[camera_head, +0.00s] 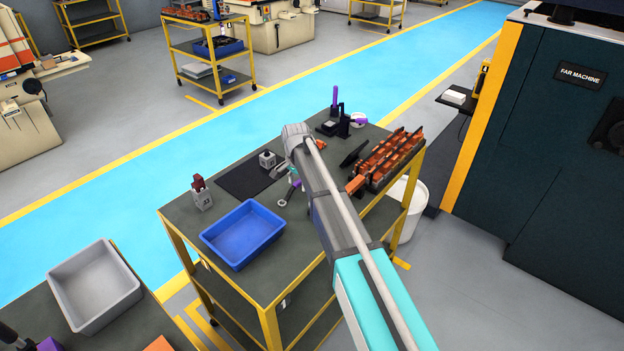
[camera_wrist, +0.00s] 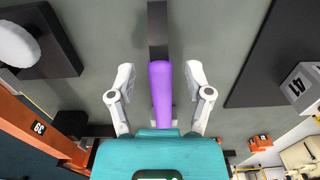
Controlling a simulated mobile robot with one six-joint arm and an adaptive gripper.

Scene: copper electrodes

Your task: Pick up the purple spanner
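The purple spanner shows in the wrist view as a purple handle (camera_wrist: 161,88) with a dark shaft (camera_wrist: 157,30) running up out of the frame. My gripper (camera_wrist: 160,85) is open, with one white finger on each side of the handle and a visible gap to both. The handle's lower end is hidden by my teal gripper body. In the head view, my gripper (camera_head: 290,187) is low over the grey table top, and a small purple patch (camera_head: 297,183) shows beside it. My arm hides most of the spanner there.
On the table (camera_head: 300,231) are a blue bin (camera_head: 243,234), a dark mat (camera_head: 243,178), a grey numbered block (camera_head: 267,159), orange electrodes (camera_head: 388,158) and a black stand with an upright purple handle (camera_head: 335,97). A grey bin (camera_head: 95,287) stands at lower left.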

